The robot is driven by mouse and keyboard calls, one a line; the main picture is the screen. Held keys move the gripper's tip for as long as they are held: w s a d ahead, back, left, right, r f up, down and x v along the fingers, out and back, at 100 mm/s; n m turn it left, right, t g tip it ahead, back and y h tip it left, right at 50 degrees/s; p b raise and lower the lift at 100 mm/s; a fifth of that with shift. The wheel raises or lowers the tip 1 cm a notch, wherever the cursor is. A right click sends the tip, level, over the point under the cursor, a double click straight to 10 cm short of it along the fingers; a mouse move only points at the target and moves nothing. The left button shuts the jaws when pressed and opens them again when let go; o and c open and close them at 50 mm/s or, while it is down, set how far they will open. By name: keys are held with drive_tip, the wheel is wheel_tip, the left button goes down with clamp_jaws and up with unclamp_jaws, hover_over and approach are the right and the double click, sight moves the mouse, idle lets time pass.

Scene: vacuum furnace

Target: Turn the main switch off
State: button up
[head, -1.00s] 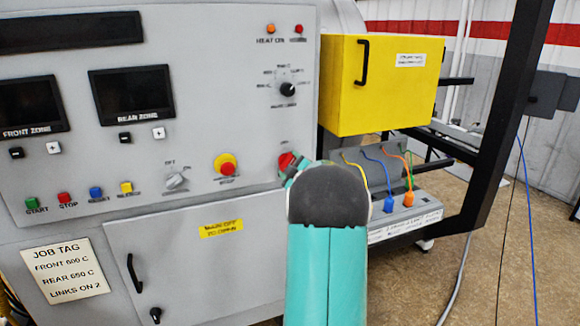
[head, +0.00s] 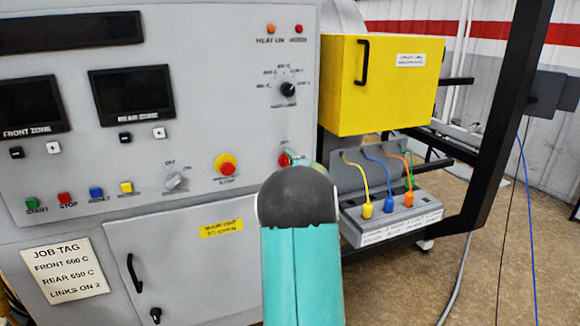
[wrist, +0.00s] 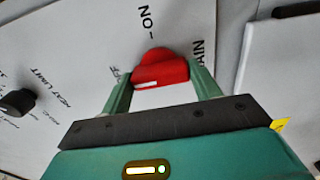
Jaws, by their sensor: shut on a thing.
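The main switch (wrist: 160,68) is a red knob on the grey panel. In the wrist view it sits between the two teal fingers of my gripper (wrist: 163,78), which is shut on it. A white mark shows on the left part of the knob's front. "ON" is printed above it, part of "OFF" to its left and part of "MAIN" to its right. I cannot tell for sure which position it points to. In the head view only a little red of the switch (head: 283,157) shows; my wrist hides most of that area.
A red stop button (head: 226,165) on yellow and a grey rotary switch (head: 176,182) lie left of my arm. A yellow box (head: 380,88) juts out at upper right. Below it, a socket tray (head: 390,225) holds coloured cables. A cabinet door (head: 190,265) stands lower left.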

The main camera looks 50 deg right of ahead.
idle(0.4)
drive_tip(key=o, duration=1)
drive_tip(key=v, duration=1.3)
drive_tip(key=shift+s+a, duration=0.15)
drive_tip(key=shift+s, duration=0.2)
